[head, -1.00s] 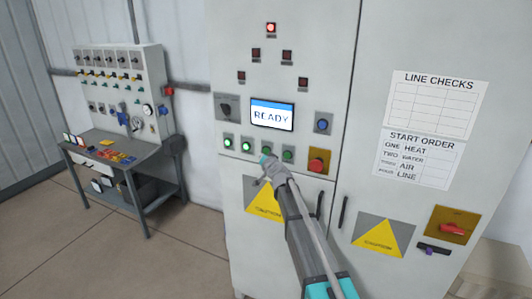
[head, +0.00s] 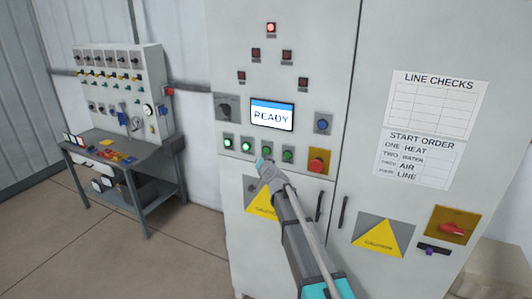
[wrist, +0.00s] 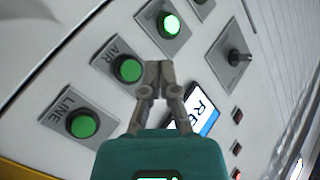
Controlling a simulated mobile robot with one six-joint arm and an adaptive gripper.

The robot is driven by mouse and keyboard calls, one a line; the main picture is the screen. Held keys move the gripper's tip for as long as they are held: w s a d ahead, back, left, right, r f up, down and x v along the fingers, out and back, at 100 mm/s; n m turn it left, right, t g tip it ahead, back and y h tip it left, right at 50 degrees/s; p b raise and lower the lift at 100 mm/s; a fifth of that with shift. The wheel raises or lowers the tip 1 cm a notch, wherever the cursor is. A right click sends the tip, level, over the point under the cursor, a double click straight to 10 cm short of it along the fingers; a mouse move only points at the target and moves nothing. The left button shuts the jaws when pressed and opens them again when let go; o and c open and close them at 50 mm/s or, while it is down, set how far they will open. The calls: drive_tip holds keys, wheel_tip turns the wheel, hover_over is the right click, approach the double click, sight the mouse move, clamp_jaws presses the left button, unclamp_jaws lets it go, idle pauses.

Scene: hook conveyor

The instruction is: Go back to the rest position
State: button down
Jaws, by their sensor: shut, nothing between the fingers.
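My gripper (head: 263,166) is shut and empty in front of the control cabinet, just below the row of green buttons in the head view. In the wrist view its closed fingertips (wrist: 158,68) point at the panel beside the AIR button (wrist: 127,68); I cannot tell the gap. The LINE button (wrist: 82,124) is green and dimmer than the brightly lit button (wrist: 170,25). In the head view the two left buttons (head: 228,142) glow brighter than the two right ones (head: 288,155). The screen (head: 271,115) reads READY.
The grey cabinet (head: 400,40) fills the middle and right, with a red emergency button (head: 318,161), a red switch on a yellow plate (head: 452,229) and posted sheets (head: 435,105). A workbench (head: 150,155) stands at the left. The floor (head: 90,250) between is clear.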

drive_tip(key=s+d+f+g+h+b, duration=0.2)
drive_tip(key=s+d+f+g+b, duration=0.2)
drive_tip(key=s+d+f, duration=0.5)
drive_tip(key=s+d+f+n+g+h+b, duration=0.1)
drive_tip(key=s+d+f+g+b, duration=0.4)
drive_tip(key=s, duration=1.2)
drive_tip(key=s+d+f+n+g+h+b, duration=0.1)
drive_tip(key=s+d+f+g+h+b, duration=0.3)
drive_tip(key=s+d+f, duration=0.9)
wheel_tip(320, 180, down, 2)
drive_tip(key=shift+s+d+f+g, duration=0.25)
drive_tip(key=shift+d+g, duration=0.25)
drive_tip(key=shift+g, duration=0.4)
